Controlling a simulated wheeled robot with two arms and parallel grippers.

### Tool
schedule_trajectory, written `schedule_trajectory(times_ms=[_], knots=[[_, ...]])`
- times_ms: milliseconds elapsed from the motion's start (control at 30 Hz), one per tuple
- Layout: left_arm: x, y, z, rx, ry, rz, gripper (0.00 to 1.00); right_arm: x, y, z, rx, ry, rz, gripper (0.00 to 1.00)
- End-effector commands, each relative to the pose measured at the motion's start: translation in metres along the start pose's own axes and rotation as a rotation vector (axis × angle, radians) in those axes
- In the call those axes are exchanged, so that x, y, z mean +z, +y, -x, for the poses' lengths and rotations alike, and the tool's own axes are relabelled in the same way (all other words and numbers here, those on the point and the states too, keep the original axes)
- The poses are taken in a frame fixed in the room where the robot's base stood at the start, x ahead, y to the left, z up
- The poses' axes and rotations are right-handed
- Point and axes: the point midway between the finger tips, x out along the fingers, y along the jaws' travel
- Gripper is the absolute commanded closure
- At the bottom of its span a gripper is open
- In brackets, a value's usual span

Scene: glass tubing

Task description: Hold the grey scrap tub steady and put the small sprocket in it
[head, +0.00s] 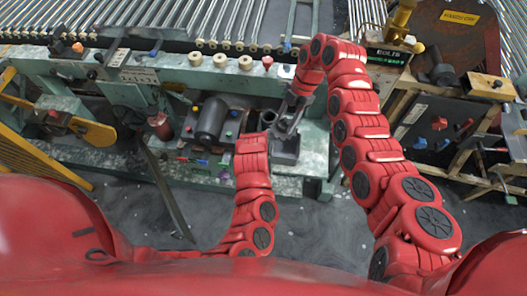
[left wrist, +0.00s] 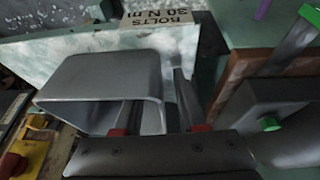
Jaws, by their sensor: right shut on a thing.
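The grey scrap tub (left wrist: 100,75) is a smooth box with rounded corners, large in the left wrist view, its open mouth toward the camera. My left gripper (left wrist: 155,105) has its fingers spread on either side of the tub's near right wall, one inside the mouth and one outside, with a gap visible at the outer finger. In the head view the left gripper (head: 275,131) is over the bench's dark equipment. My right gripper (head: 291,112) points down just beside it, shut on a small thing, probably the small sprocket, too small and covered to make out.
A green bench (head: 110,95) runs across, with a dark cylinder (head: 211,118) and coloured knobs left of my grippers. Glass tubes (head: 230,20) lie behind. A "BOLTS" label (left wrist: 158,20) is beyond the tub.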

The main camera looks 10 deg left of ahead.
Motion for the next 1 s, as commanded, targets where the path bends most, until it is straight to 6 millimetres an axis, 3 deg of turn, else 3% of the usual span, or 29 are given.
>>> schedule_trajectory(times_ms=[300, 500, 533, 1000], knots=[[-0.0006, -0.0004, -0.0012, 0.000, 0.002, 0.001, 0.62, -0.0001, 0.0002, 0.0004, 0.001, 0.000, 0.000, 1.00], [-0.0007, -0.0003, -0.0011, 0.000, 0.002, 0.001, 0.98, -0.0001, 0.0001, 0.0003, 0.000, 0.000, 0.000, 1.00], [-0.0008, -0.0003, -0.0010, 0.000, 0.002, 0.001, 1.00, -0.0001, 0.0001, 0.0003, 0.000, 0.000, 0.000, 1.00], [-0.0009, -0.0003, -0.0009, 0.000, 0.003, 0.001, 1.00, -0.0001, 0.0002, 0.0004, 0.001, 0.000, 0.000, 1.00]])
